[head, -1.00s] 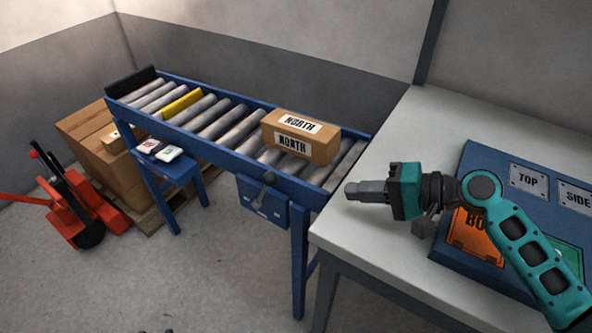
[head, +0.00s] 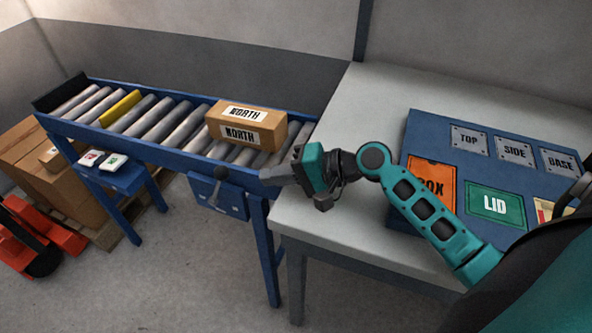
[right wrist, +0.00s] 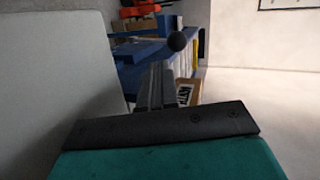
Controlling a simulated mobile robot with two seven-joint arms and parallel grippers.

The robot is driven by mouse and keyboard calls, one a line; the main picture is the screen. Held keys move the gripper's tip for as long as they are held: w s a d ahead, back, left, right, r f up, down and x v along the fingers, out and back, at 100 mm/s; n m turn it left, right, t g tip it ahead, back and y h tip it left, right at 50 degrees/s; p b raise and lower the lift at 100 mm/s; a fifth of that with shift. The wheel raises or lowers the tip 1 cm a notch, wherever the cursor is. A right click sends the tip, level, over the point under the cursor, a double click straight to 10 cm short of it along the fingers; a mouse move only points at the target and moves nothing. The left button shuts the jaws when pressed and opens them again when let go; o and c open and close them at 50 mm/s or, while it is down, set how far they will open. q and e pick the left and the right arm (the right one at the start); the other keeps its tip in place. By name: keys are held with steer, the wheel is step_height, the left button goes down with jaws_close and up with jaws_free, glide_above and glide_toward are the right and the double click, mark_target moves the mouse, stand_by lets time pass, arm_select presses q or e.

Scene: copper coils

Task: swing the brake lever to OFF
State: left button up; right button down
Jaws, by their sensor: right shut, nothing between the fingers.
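The brake lever (head: 220,174) is a dark lever with a round knob on a blue box (head: 232,204) at the front side of the roller conveyor. Its knob stands up from the box. The labels on the box are too small to read. In the right wrist view the dark round knob (right wrist: 176,41) shows just beyond the fingertips. My right gripper (head: 266,177) is shut and empty, to the right of the lever and apart from it, over the grey table's left edge. Its fingers (right wrist: 157,88) point toward the knob. My left gripper is out of view.
A NORTH carton (head: 246,126) sits on the conveyor rollers (head: 150,118). The grey table (head: 350,100) carries a blue board (head: 435,125) with labelled plates.

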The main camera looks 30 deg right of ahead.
steer(key=w+a, duration=0.3)
steer(key=a, duration=0.1)
steer(key=shift+w+a, duration=0.2)
steer(key=shift+w, duration=0.2)
steer(key=shift+w+a, duration=0.1)
